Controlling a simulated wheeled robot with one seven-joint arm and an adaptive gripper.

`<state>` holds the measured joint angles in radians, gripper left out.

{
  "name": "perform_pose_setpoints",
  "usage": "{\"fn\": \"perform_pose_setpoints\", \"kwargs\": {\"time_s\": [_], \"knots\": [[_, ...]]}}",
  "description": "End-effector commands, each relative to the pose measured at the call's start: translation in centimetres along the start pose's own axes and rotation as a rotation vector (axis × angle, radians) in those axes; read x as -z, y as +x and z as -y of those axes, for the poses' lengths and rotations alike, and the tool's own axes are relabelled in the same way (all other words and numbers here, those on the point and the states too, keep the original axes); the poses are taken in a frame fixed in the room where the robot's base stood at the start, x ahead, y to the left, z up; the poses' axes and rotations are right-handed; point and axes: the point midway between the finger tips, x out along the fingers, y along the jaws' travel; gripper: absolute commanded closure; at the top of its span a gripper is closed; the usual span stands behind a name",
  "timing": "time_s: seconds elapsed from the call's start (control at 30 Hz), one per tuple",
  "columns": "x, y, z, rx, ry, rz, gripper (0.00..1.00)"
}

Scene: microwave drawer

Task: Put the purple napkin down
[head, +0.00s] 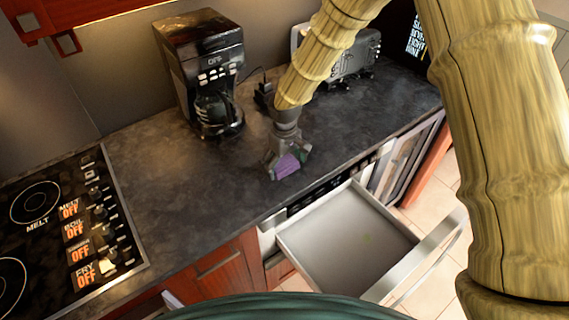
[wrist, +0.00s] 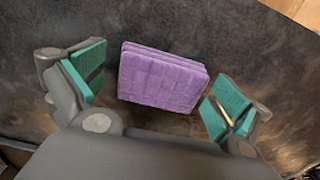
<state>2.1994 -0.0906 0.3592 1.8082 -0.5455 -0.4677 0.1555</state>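The purple napkin (head: 286,167) is a folded stack at the dark countertop (head: 190,180), near its front edge above the open drawer (head: 350,240). In the wrist view the napkin (wrist: 162,80) lies between the two green finger pads of my gripper (wrist: 157,88). A gap shows on both sides, so the fingers are open around it and do not appear to touch it. In the head view my gripper (head: 287,160) points down over the napkin and partly hides it. The napkin seems to rest on the counter, but its underside is hidden.
A black coffee maker (head: 205,70) stands behind to the left, and a silver toaster (head: 345,52) stands behind to the right. A stove (head: 65,225) is at the left. The open drawer looks empty and sticks out below the counter. Bare counter lies left of my gripper.

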Motion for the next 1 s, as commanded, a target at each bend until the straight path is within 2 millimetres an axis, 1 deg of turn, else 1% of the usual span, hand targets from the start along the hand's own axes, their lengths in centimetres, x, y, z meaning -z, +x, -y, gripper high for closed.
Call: {"fn": "perform_pose_setpoints", "kwargs": {"time_s": [0.2,0.33,0.43,0.57,1.0], "knots": [[0.0,-0.1,0.0,0.0,0.0,0.0,0.0],[0.0,-0.5,0.0,0.0,0.0,-0.001,0.0],[0.1,-1.2,0.0,-0.001,-0.001,-0.002,0.0],[0.1,-2.8,0.0,-0.001,0.001,-0.002,0.0],[0.1,-8.8,-0.1,-0.001,0.001,-0.003,0.0]]}}
